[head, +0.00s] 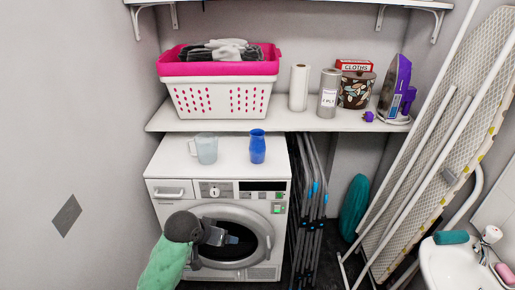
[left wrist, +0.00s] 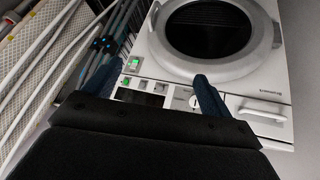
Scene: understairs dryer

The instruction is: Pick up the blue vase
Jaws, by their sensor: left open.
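The blue vase (head: 257,147) stands upright on the white top of the dryer (head: 168,158), right of a clear jug. My left gripper (head: 228,238) is in front of the dryer's round door, well below the vase. In the left wrist view my left gripper (left wrist: 148,82) shows its two fingers spread apart with nothing between them. That view shows the dryer front (left wrist: 240,88) upside down, with its door and panel, and no vase. My right gripper is in neither view.
The clear jug (head: 206,148) stands close left of the vase. A shelf (head: 290,121) behind holds a pink-rimmed basket (head: 220,97), paper roll (head: 299,88), can, pot and iron (head: 395,88). Folded racks (head: 308,210) and an ironing board (head: 440,140) stand to the right.

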